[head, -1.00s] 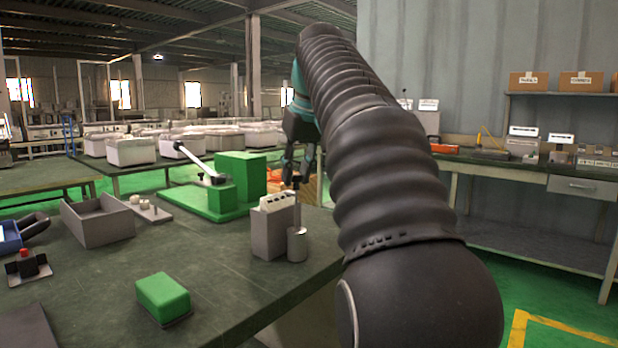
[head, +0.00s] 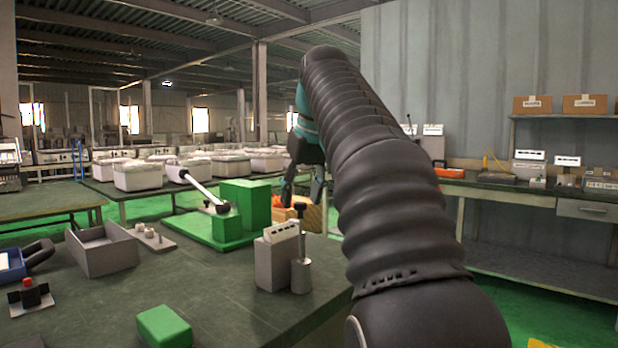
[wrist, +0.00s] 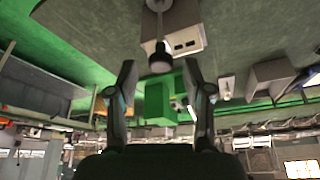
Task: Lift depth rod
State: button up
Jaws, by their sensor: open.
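The depth rod (head: 301,272) is a grey metal cylinder with a thin upright stem and a dark knob on top. It stands upright against the right side of a grey block with a white labelled top (head: 275,258), near the table's right edge. In the wrist view the rod (wrist: 159,28) points its dark knob toward the camera, just beyond the fingertips and midway between them. My gripper (head: 302,196) is open and empty, its fingers pointing down near the height of the knob. In the wrist view both fingers of my gripper (wrist: 159,74) are spread and apart from the rod.
A green fixture (head: 243,204) with a lever stands behind the block. An open grey tray (head: 104,252), a red-button box (head: 30,292) and a green block (head: 164,327) are on the left and front of the table (head: 215,290). An orange-brown crate (head: 312,217) lies beyond the rod.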

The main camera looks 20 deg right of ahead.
jog(key=v, duration=0.6)
jog(key=shift+r, duration=0.35)
jog(key=shift+s+a, duration=0.15)
dwell(0.3)
jog(key=s+a+f, duration=0.3)
jog(key=s+f, duration=0.4)
jog(key=f, duration=0.6)
jog(key=s+a+f, duration=0.3)
jog(key=s+f, duration=0.4)
jog(key=f, duration=0.6)
jog(key=s+a+f+t, duration=0.1)
jog(key=s+a+f, duration=0.3)
jog(key=s+f, duration=0.3)
notch_tip(320, 180, down, 6)
jog(key=shift+s+r, duration=0.1)
jog(key=shift+s, duration=0.2)
jog(key=shift+a, duration=0.1)
